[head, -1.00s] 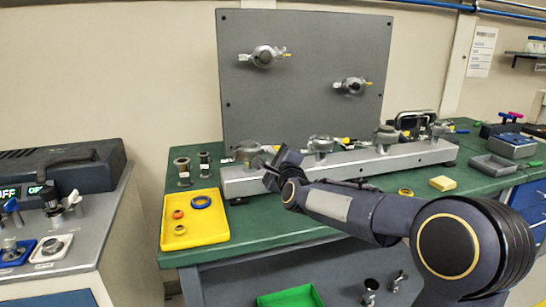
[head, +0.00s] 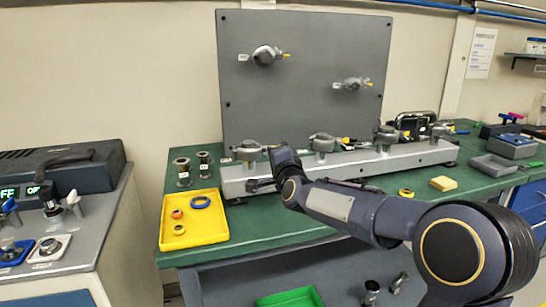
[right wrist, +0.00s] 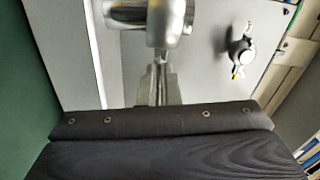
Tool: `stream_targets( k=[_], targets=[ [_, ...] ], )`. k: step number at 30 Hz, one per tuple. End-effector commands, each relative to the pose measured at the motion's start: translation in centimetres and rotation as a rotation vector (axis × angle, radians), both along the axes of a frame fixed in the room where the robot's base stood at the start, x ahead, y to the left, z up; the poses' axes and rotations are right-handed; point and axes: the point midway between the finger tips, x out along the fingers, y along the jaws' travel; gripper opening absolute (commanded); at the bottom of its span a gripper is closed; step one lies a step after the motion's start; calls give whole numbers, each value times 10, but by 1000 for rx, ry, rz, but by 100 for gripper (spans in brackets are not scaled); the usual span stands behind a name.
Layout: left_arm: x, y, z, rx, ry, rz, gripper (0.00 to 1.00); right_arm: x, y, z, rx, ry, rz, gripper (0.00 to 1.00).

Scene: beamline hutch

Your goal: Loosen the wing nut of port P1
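The leftmost clamped port (head: 247,152) stands on the long grey rail; I cannot read its label. Several similar ports stand further right along the rail, such as the second port (head: 322,144). My left gripper is not in view.
A grey upright panel (head: 310,110) with two ports stands behind the rail (head: 370,160). A yellow tray (head: 180,240) with rings lies front left on the green bench. Two small dark fittings (head: 183,171) stand behind it.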

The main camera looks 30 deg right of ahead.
Motion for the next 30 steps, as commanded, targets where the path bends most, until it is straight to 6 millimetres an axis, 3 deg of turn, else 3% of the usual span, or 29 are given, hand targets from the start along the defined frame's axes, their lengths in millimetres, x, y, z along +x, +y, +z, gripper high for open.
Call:
stream_targets(
  k=[30],
  targets=[
    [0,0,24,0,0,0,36,0,1,2,-934,224,0,0]
  ],
)
